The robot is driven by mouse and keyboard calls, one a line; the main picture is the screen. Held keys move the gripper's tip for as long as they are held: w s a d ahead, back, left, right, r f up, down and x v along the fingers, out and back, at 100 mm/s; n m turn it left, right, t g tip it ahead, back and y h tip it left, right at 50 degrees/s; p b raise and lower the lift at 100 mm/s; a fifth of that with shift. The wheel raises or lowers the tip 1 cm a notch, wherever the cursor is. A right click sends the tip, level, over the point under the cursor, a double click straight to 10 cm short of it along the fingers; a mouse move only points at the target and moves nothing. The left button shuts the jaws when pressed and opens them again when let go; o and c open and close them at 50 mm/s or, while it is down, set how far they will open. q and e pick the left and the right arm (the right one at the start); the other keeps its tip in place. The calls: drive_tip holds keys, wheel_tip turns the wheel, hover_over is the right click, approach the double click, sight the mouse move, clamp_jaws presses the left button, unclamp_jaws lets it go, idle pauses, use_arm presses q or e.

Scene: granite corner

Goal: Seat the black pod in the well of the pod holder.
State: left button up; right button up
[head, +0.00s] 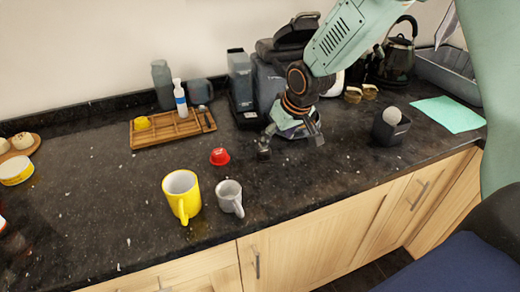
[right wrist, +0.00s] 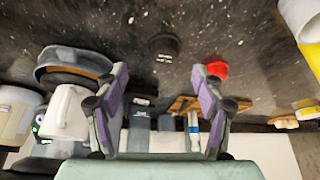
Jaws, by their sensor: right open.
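The small black pod (head: 263,152) stands on the dark counter, close to the left fingertip of my right gripper (head: 292,138). In the right wrist view the black pod (right wrist: 163,46) lies ahead of the gap between the open, empty fingers (right wrist: 158,74), apart from both. A dark block (head: 382,132) with a pale round thing (head: 392,116) at its top stands right of the gripper. It may be the pod holder, but I cannot tell, and its well is not clear. My left gripper is not in view.
A red pod (head: 220,157), a yellow mug (head: 178,205) and a grey mug (head: 228,192) stand left of the black pod. A grey-blue bowl (right wrist: 72,58) is left of the fingers in the wrist view. A wooden tray (head: 150,135) and a green cloth (head: 448,114) lie farther out.

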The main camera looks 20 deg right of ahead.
sight(266, 151)
drive_tip(key=shift+w+a+f, duration=0.2)
drive_tip(key=shift+w+a, duration=0.15)
drive_tip(key=shift+w, duration=0.15)
drive_tip(key=shift+w+a+f, duration=0.1)
drive_tip(key=shift+w+f, duration=0.05)
drive_tip(key=shift+f, duration=0.2)
drive_tip(key=shift+d+f+b, duration=0.3)
drive_tip(key=shift+d+f, duration=0.05)
drive_tip(key=shift+f, duration=0.2)
drive_tip(key=w+f, duration=0.1)
drive_tip(key=a+f+b, duration=0.1)
drive_tip(key=w+f+b, duration=0.1)
drive_tip(key=f, duration=0.1)
drive_tip(key=shift+w+a, duration=0.15)
drive_tip(key=shift+w, duration=0.15)
drive_tip(key=shift+w+f, duration=0.15)
use_arm(q)
drive_tip(key=f, duration=0.2)
drive_tip(key=shift+w+f, duration=0.25)
drive_tip(key=shift+f, duration=0.15)
drive_tip(key=shift+a, duration=0.15)
use_arm(e)
drive_tip(key=shift+w, duration=0.1)
